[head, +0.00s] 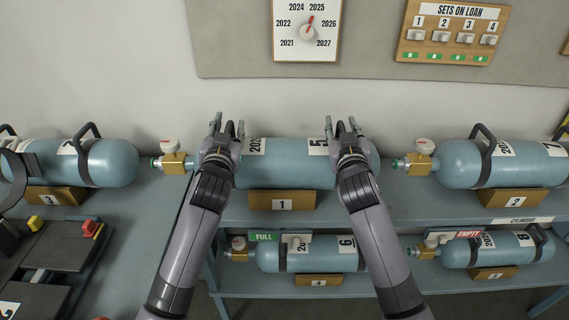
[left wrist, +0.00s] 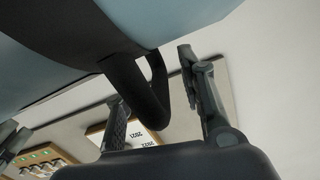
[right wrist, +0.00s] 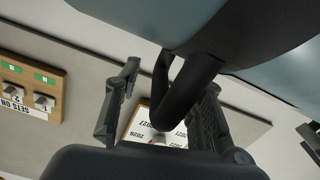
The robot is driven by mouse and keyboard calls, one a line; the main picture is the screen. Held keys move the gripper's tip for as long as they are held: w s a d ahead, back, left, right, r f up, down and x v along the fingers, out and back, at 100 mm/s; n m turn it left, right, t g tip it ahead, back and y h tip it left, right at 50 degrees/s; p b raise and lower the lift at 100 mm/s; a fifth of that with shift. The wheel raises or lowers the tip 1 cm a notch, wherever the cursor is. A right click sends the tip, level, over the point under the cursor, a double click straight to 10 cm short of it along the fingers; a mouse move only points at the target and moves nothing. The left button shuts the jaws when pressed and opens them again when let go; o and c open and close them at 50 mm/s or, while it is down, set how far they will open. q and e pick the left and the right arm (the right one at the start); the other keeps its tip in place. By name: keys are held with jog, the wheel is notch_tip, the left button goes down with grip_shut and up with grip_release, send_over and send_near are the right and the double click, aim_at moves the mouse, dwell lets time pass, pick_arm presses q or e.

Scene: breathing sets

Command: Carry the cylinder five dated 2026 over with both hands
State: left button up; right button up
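The blue-grey cylinder five (head: 285,172) lies level on the upper shelf behind a wooden block marked 1 (head: 282,200). Its "5" label is partly covered by my right gripper; its date label begins "202", the rest hidden. A brass valve with a round gauge (head: 172,160) is at its left end. My left gripper (head: 228,126) is at its left part; in the left wrist view the black handle (left wrist: 157,95) stands between the spread fingers. My right gripper (head: 347,126) is at its right part; in the right wrist view the other handle (right wrist: 185,92) stands between spread fingers.
More cylinders lie at the left (head: 108,163) and right (head: 457,163) on the same level. Below are cylinder 6 (head: 270,255) with a FULL tag and cylinder 8 (head: 458,252) with an EMPTY tag. A black device (head: 55,247) stands lower left. The wall carries a year dial (head: 290,45).

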pick_arm(q)
jog(key=shift+c, duration=0.5)
pick_arm(e)
jog(key=shift+c, duration=0.5)
pick_arm(q)
grip_shut()
pick_arm(e)
grip_shut()
